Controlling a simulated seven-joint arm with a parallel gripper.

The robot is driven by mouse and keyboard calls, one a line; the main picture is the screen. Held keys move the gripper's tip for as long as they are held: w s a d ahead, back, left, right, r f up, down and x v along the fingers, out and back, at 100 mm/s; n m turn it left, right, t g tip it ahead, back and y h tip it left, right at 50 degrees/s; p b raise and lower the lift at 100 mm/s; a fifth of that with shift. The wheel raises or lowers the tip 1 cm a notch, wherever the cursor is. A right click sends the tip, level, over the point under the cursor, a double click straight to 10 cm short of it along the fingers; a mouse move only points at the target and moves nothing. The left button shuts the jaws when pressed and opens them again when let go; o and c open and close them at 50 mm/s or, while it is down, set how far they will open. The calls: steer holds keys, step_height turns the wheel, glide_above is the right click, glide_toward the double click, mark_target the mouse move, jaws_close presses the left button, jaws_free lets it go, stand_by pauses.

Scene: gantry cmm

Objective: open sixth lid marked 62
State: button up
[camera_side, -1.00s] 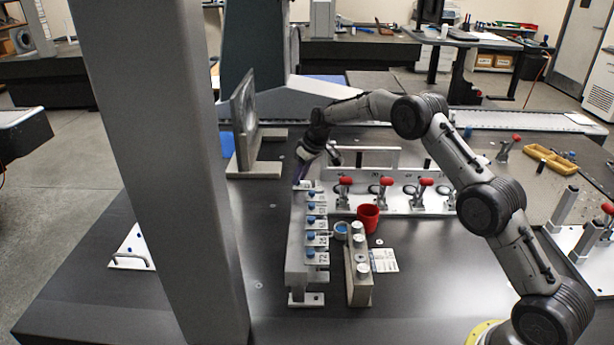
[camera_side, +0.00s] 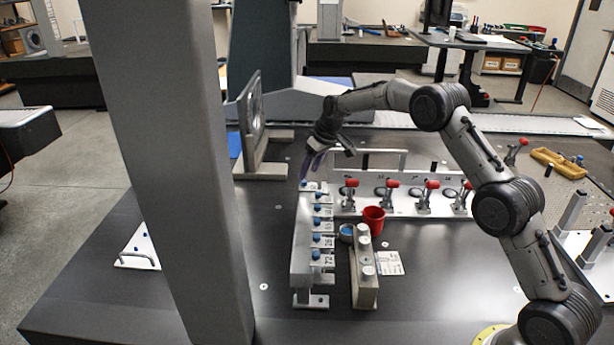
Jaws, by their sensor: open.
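A grey rail block (camera_side: 303,245) stands on the dark table and carries a row of small numbered lids with blue knobs, running away from the camera. The nearest lid (camera_side: 317,256) has a tag that seems to read 72. The tags farther back are too small to read surely, so I cannot pick out 62 by its number. The farthest blue knob (camera_side: 304,184) is at the rail's far end. My gripper (camera_side: 311,170) points down over that end, its purplish fingers open, close above the farthest lid. I cannot tell whether they touch it.
A red cup (camera_side: 374,220) and a grey block with silver pegs (camera_side: 363,275) stand right of the rail. A plate with red-handled clamps (camera_side: 405,200) lies behind them. A large grey column (camera_side: 178,170) stands at left. A grey upright plate (camera_side: 250,125) stands behind the rail.

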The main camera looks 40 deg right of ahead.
steer(key=v, duration=0.9)
steer(key=shift+s+r, duration=0.15)
steer(key=shift+r, duration=0.25)
